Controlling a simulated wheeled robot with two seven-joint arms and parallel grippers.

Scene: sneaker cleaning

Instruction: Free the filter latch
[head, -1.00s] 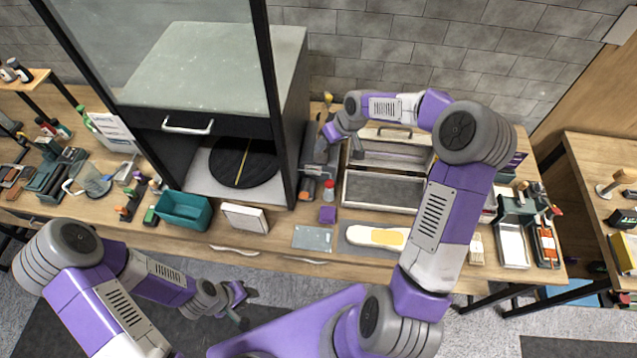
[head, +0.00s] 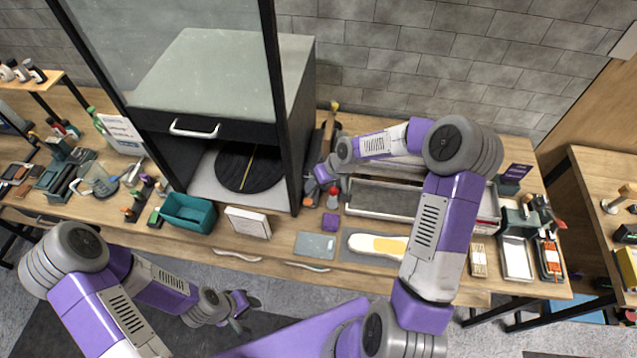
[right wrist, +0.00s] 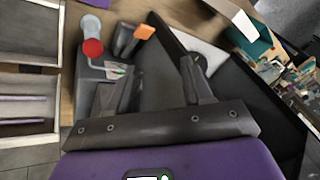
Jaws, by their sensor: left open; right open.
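My right gripper (head: 322,190) points down at the right side of the dark booth (head: 296,125), over a narrow grey unit. The right wrist view shows its fingers (right wrist: 160,70) apart with nothing between them. There, a dark block with an orange tip (right wrist: 143,33) lies just beyond the left finger. A grey part with a red round top (right wrist: 92,47) stands left of that. I cannot tell which part is the filter latch; the gripper and forearm hide much of the unit. My left gripper (head: 240,308) is open and empty, in front of the table.
A teal bin (head: 187,212) and a white box (head: 248,222) stand before the booth. A shallow tray (head: 385,198) lies under my right arm.

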